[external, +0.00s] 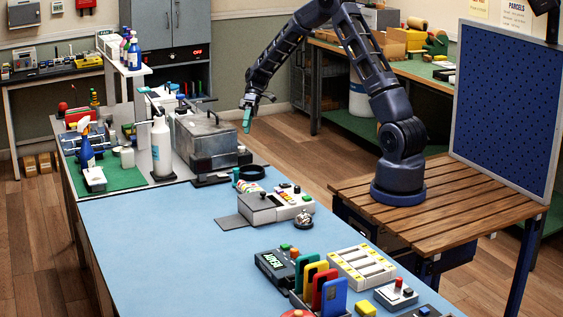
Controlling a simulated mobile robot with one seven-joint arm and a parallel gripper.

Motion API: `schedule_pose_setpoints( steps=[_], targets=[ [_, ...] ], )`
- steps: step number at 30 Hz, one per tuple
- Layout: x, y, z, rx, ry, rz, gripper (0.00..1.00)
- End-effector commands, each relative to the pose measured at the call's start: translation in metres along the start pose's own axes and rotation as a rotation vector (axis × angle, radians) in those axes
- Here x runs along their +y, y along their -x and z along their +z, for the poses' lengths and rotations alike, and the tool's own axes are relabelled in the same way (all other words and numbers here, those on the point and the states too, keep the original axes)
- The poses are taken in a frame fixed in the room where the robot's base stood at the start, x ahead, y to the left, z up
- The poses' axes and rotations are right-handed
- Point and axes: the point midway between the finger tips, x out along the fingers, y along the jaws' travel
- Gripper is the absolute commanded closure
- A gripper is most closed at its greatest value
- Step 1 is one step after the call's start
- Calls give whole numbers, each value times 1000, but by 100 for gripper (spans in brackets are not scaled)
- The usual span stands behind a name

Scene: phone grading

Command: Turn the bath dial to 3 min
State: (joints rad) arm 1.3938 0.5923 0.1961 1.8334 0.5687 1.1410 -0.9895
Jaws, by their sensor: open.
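A grey metal box with a lid (207,132), which looks like the bath, stands at the far end of the blue-topped bench. Its dial and the markings on it are too small to make out in the external view. My gripper (248,118) hangs above and just right of the box, near its right edge. Its teal fingertips point down. It is open, and I see nothing held in it. I cannot tell whether it touches the box.
A white pump bottle (161,146) stands left of the box. A dark ring (251,173) and a grey device with coloured buttons (291,203) are nearer on the blue mat (170,235). Coloured cards (322,285) stand at the front. The mat's left part is clear.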

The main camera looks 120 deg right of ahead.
Motion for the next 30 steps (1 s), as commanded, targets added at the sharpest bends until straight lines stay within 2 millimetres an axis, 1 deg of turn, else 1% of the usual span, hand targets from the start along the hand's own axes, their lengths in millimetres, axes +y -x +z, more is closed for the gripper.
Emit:
schedule_pose_setpoints(
  steps=[1, 4, 10, 15, 18, 21, 24, 27, 30],
  targets=[
    [13, -3, 4, 15, -129, -57, 50],
    [33, -8, 10, 35, -394, -178, 50],
    [73, -10, 20, 31, -889, -434, 50],
    [111, -7, 31, -28, -1284, -679, 50],
    [134, -5, 37, -85, -1482, -824, 50],
    [152, -1, 44, -145, -1632, -946, 50],
    [166, 2, 49, -196, -1730, -1031, 50],
    [173, 3, 52, -228, -1782, -1078, 50],
    [173, 2, 51, -240, -1799, -1095, 50]
  ],
)
